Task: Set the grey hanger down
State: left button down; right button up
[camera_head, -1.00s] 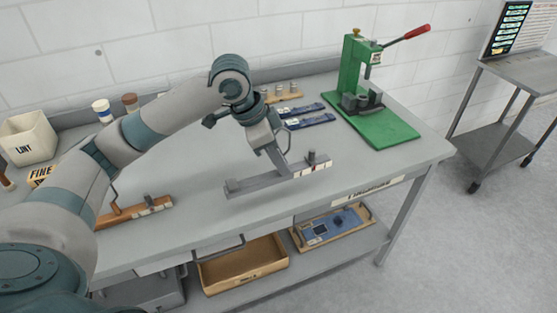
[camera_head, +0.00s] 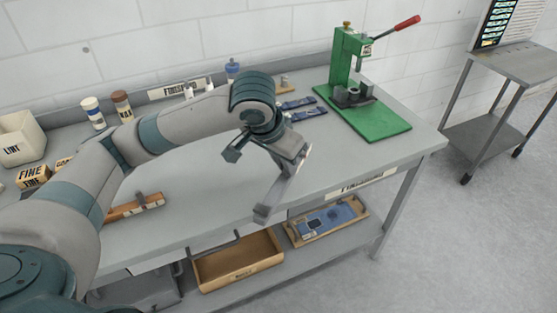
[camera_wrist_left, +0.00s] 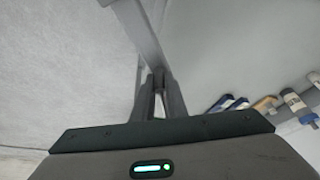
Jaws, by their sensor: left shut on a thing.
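My left gripper (camera_head: 285,166) is shut on the grey hanger (camera_head: 268,204), a straight metal bar. In the head view the bar runs from under the gripper down toward the table's front edge, where its near end shows in front of the grey bench top (camera_head: 215,185). It seems held above the bench, but I cannot tell how high. In the left wrist view the bar (camera_wrist_left: 139,28) runs up from between the closed fingers (camera_wrist_left: 158,76). The gripper and wrist hide part of the hanger. My right gripper is not in view.
Blue bars (camera_head: 305,114) lie behind the gripper, with a green press (camera_head: 362,110) at the right. Bottles and a LINT bin (camera_head: 20,140) stand at the back left. The bench middle is bare.

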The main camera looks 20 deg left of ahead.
pick_arm(q)
jog(key=shift+d+r+n+y, duration=0.1)
jog(key=shift+d+n+y, duration=0.2)
jog(key=shift+n, duration=0.4)
jog(key=shift+d+n+y, duration=0.3)
jog(key=shift+n, duration=0.4)
jog(key=shift+r, duration=0.15)
